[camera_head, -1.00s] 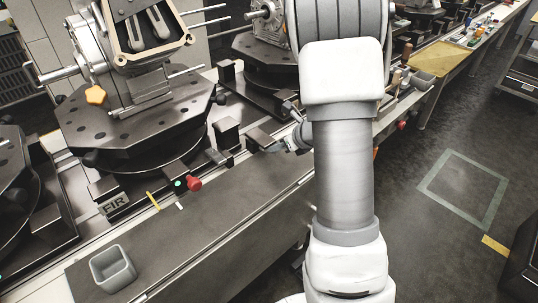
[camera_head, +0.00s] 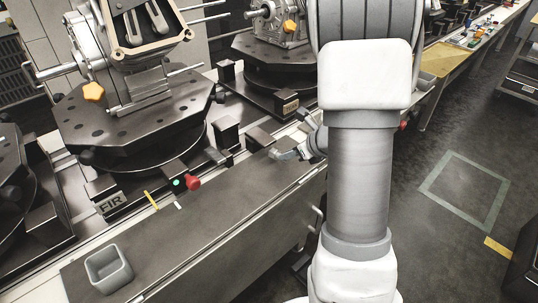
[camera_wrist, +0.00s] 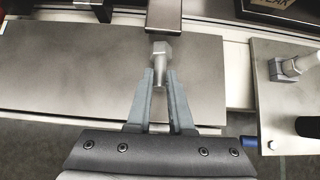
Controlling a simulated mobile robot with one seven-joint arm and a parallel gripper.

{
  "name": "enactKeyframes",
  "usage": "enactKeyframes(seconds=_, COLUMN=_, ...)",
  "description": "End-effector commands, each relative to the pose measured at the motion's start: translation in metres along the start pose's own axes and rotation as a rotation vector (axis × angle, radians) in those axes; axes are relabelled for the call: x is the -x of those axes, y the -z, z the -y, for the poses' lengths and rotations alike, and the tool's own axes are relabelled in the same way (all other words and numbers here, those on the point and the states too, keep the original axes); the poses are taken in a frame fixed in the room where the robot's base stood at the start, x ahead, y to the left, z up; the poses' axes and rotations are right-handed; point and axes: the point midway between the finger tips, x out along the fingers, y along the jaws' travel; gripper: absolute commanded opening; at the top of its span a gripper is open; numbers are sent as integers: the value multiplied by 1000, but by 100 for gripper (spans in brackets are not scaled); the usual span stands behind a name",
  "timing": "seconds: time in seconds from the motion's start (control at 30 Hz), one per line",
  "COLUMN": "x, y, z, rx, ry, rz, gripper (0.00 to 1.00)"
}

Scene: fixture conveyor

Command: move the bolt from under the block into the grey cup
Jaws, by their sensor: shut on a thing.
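The bolt (camera_wrist: 159,53) is a light grey metal piece with a hex head, seen in the wrist view with its head beyond my fingertips. My gripper (camera_wrist: 161,77) is shut on it, with the shank between the two fingers. The dark block (camera_wrist: 164,14) is just past the bolt head; I cannot tell whether they touch. In the head view my gripper (camera_head: 284,154) is low over the counter near the block (camera_head: 260,138), and the bolt is too small to make out. The grey cup (camera_head: 108,277) stands upright at the counter's lower left; its inside looks empty.
The counter (camera_head: 205,212) is clear between my gripper and the cup. A red knob (camera_head: 193,183) and a green light are at its back edge, beside the heavy turntable fixture (camera_head: 135,130). In the wrist view a plate with metal fittings (camera_wrist: 283,110) is at the right.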

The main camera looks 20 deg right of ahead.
Motion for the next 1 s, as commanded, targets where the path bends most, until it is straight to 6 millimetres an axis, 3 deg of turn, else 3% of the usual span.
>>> enactKeyframes(seconds=1.0, x=42, y=44, z=1, rx=-2, ry=1, rz=1, gripper=0)
